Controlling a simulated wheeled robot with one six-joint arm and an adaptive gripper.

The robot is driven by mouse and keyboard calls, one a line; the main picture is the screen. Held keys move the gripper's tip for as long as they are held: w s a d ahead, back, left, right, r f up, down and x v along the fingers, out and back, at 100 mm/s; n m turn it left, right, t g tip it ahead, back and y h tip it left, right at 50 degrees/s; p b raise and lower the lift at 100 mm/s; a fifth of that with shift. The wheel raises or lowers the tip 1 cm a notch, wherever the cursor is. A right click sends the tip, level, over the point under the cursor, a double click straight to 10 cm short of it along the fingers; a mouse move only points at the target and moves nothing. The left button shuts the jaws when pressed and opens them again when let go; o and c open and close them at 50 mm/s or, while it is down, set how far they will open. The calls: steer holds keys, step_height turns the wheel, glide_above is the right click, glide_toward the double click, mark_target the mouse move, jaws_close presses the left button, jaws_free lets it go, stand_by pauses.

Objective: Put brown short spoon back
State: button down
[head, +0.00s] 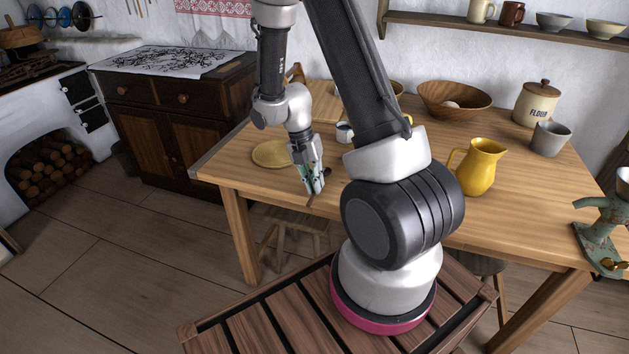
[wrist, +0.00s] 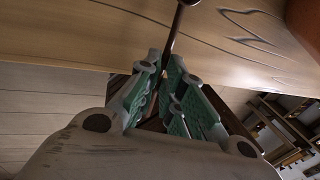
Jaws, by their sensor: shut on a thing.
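My gripper (head: 316,188) is at the near edge of the wooden table (head: 510,215), its fingers pointing down. It is shut on the brown short spoon (head: 310,202), a thin dark stick with a small rounded end. In the wrist view, the spoon (wrist: 174,32) runs up from between the green-padded fingertips (wrist: 166,62), with its dark rounded end at the top edge. Part of the spoon is hidden by the fingers. I cannot tell whether the spoon touches the table.
A round yellowish plate (head: 269,153) lies left of my gripper. A yellow pitcher (head: 479,168), wooden bowl (head: 453,101), flour jar (head: 535,104) and grey cup (head: 550,140) stand farther right. A green grinder (head: 600,235) is at the right edge. A stool (head: 293,222) is below the table.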

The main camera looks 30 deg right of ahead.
steer(key=shift+f, duration=0.55)
steer(key=c, duration=1.5)
jaws_free()
